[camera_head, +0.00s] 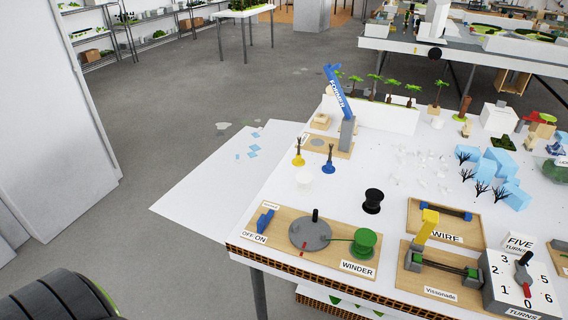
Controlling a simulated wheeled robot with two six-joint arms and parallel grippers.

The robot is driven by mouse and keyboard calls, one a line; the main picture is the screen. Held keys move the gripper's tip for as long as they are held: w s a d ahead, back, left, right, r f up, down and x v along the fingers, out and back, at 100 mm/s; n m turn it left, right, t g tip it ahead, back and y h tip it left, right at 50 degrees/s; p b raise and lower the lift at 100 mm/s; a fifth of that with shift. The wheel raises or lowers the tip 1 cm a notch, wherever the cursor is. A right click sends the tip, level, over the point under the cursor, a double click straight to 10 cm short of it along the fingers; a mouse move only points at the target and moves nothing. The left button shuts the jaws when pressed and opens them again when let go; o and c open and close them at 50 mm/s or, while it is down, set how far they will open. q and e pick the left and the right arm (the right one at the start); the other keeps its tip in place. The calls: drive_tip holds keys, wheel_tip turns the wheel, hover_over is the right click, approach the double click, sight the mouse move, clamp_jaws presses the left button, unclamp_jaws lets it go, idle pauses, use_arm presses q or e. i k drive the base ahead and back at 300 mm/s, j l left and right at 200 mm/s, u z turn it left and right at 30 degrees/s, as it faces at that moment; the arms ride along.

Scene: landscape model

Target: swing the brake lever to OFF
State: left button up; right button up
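The winder board (285,262) is a wooden plate at the near left corner of the white table. At its left end is a small blue part (265,220), which looks like the brake lever, beside an OFF/ON label (255,236). A small label behind it is too small to read. I cannot tell which word the lever points to. To its right are a grey disc (300,236) with an upright black handle, and a green spool (365,242) joined to it by a green line. Neither gripper shows in the head view.
Right of the winder stand a WIRE board (452,232), a Vicionade board (410,284) and a white numbered dial box (535,290). A black spool (372,201) and a blue crane arm (336,90) stand behind. The grey floor (130,260) left of the table is open.

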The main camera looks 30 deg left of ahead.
sight(262, 222)
drive_tip(key=u, duration=1.15)
